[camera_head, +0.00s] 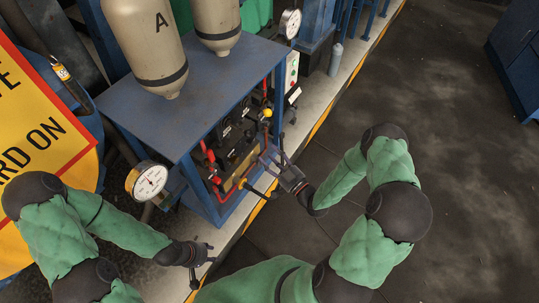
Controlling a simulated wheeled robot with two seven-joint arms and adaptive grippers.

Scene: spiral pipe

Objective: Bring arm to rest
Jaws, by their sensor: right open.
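My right gripper (272,160) is open at the front of the blue-framed control panel (235,145), close to its right side. I cannot tell whether it touches the levers or valves there. My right arm (345,175) is bent, coming in from the lower right. My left gripper (203,262) hangs low in front of the concrete ledge, apart from the panel. Its fingers are small and dark, and I cannot tell whether they are open. My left arm (130,230) comes in from the left.
A pressure gauge (148,180) stands left of the panel, and another gauge (290,22) is at the top. Beige tanks (145,45) rise above the blue tabletop (205,90). A yellow sign (35,140) is at the left. The dark floor at right (455,130) is clear.

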